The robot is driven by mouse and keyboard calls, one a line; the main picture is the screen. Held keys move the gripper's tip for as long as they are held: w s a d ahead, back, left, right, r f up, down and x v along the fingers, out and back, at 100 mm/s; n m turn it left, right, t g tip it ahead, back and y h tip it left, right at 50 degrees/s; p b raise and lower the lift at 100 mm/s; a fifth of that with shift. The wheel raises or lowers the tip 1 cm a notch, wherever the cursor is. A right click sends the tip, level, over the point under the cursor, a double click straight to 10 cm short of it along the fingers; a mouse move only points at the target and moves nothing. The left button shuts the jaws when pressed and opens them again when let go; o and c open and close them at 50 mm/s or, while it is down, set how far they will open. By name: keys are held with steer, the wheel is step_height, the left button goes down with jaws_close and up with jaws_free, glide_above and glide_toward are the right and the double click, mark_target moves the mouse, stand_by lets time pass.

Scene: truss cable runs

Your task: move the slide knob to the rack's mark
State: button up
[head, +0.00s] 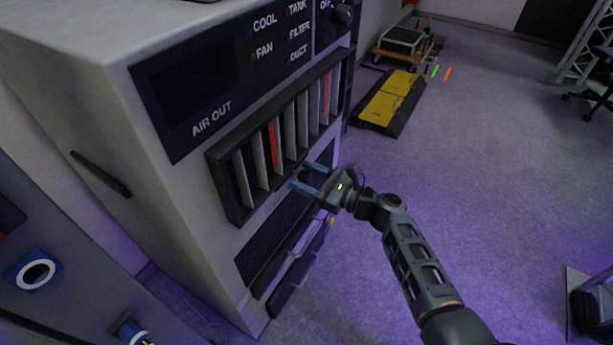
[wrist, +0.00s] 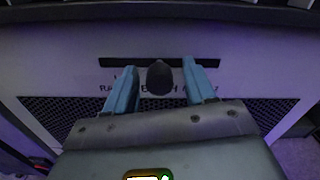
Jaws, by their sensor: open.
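In the wrist view the dark rounded slide knob (wrist: 160,78) stands in front of a dark horizontal slot (wrist: 205,63) on the cabinet's pale front panel. It sits near the slot's middle. My gripper (wrist: 159,68) is open, with one blue finger on each side of the knob and a gap visible on both sides. Printed letters (wrist: 112,89) below the slot are partly hidden by the fingers and knob, so I cannot tell which one is the rack's mark. In the head view my gripper (head: 306,178) is at the cabinet front, below the vanes; the knob is not clear there.
The cabinet (head: 150,120) has an AIR OUT outlet with pale and red vanes (head: 262,160) above my gripper and a mesh grille (head: 270,235) below. A yellow ramp (head: 385,98) and a cart (head: 405,42) stand farther back. Open floor (head: 500,170) lies to the right.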

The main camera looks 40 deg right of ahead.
steer(key=shift+w, duration=0.1)
jaws_close()
stand_by(0.5)
